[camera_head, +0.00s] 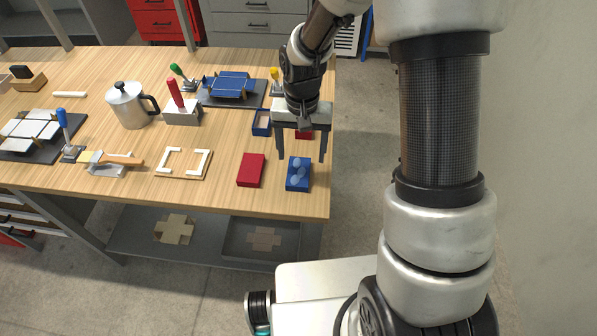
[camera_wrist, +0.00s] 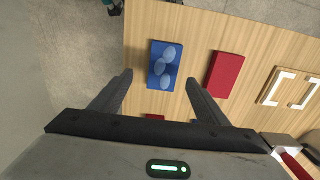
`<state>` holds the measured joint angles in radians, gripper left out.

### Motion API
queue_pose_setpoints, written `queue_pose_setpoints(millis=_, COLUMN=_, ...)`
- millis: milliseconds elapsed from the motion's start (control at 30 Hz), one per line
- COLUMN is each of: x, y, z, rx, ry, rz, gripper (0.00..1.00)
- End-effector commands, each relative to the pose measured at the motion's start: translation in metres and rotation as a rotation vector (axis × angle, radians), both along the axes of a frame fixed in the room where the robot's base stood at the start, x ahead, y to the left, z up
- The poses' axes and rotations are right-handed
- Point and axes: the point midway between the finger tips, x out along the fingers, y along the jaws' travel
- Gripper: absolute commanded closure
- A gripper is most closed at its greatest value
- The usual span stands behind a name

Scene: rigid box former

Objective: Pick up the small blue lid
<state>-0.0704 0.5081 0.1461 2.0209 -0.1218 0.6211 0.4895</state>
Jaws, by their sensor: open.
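The small blue lid (camera_head: 298,174) lies flat on the wooden table near its front right corner, with pale blue ovals on its top. It also shows in the wrist view (camera_wrist: 153,75), just beyond and between the fingertips. My gripper (camera_head: 301,157) is open and empty above the table, with its fingers pointing down, a little behind the lid in the head view. In the wrist view, the gripper (camera_wrist: 158,78) has one finger on each side of the lid's near end. I cannot tell the exact height of the fingertips above it.
A flat red piece (camera_head: 251,170) lies left of the lid. A blue open box (camera_head: 261,124) and another red piece (camera_head: 304,134) are behind, partly hidden by my gripper. A board with white corner pieces (camera_head: 184,163) lies further left. The table (camera_head: 290,207) ends close to the lid's right.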

Motion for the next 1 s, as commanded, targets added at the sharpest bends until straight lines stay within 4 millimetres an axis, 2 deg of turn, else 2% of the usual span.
queue_pose_setpoints(millis=100, x=0.000, y=0.000, z=-0.012, rx=-0.001, ry=0.001, rz=0.000, gripper=0.31)
queue_pose_setpoints(millis=267, x=-0.001, y=0.002, z=-0.022, rx=-0.001, ry=0.002, rz=-0.001, gripper=0.31)
queue_pose_setpoints(millis=567, x=0.000, y=0.007, z=-0.063, rx=-0.001, ry=0.002, rz=-0.001, gripper=0.31)
queue_pose_setpoints(millis=867, x=0.001, y=0.008, z=-0.067, rx=0.000, ry=-0.001, rz=-0.001, gripper=0.31)
queue_pose_setpoints(millis=1000, x=0.000, y=0.008, z=-0.067, rx=0.000, ry=-0.001, rz=-0.001, gripper=0.55)
